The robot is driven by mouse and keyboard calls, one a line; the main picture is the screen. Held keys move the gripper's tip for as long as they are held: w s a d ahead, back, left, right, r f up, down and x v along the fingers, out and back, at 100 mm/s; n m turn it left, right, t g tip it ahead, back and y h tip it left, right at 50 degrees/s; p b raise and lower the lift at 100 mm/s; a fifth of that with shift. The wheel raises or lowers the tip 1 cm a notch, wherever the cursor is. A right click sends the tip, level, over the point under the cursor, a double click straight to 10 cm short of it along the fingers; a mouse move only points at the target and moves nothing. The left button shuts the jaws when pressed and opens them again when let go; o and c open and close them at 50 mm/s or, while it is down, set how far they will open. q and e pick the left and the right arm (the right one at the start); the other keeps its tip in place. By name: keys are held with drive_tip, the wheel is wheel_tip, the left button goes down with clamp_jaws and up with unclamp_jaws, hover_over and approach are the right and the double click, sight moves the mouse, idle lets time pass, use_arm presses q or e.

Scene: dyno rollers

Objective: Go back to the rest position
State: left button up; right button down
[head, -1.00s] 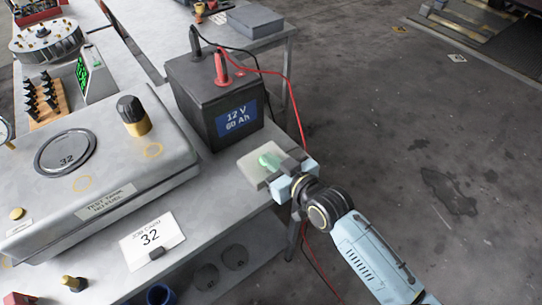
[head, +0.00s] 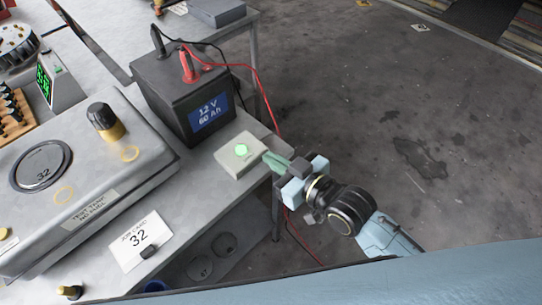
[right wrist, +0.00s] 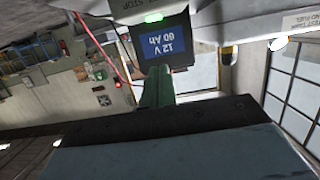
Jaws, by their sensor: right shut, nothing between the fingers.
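My right gripper (head: 273,163) is shut and empty, its pale green fingers together. Its tips are at the right edge of the small grey button box (head: 236,166); I cannot tell whether they touch it. The green button (head: 242,150) on that box is lit. In the right wrist view the shut fingers (right wrist: 157,88) point toward the battery label, with a green glow (right wrist: 153,17) above. My left gripper is not in view.
A black battery (head: 185,90) with red and black clamps and cables stands behind the box on the bench. A metal test tank (head: 75,175) and a job card marked 32 (head: 141,239) are to the left. Open concrete floor (head: 350,110) lies to the right.

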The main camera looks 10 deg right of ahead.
idle(0.7)
drive_tip(key=s+d+f+m+g+h, duration=0.15)
drive_tip(key=d+f, duration=0.25)
drive_tip(key=f, duration=0.6)
drive_tip(key=s+d+f+m+g+h+b, duration=0.1)
drive_tip(key=s+d+f+h, duration=0.25)
drive_tip(key=f, duration=0.65)
drive_tip(key=s+d+f+m+g+h, duration=0.15)
drive_tip(key=d+f, duration=0.25)
drive_tip(key=f, duration=0.7)
drive_tip(key=s+d+f+g, duration=0.2)
drive_tip(key=s+f, duration=0.3)
drive_tip(key=s, duration=0.4)
drive_tip(key=s+d+f+g+h+b, duration=0.1)
drive_tip(key=s+d+f+g, duration=0.1)
drive_tip(key=s+f, duration=0.4)
drive_tip(key=s+d+f+g+h, duration=0.1)
drive_tip(key=s+f, duration=0.5)
drive_tip(key=s, duration=0.8)
drive_tip(key=shift+d+m+g, duration=0.4)
drive_tip(key=shift+d+g, duration=0.5)
drive_tip(key=shift+g, duration=0.3)
drive_tip(key=shift+h, duration=0.25)
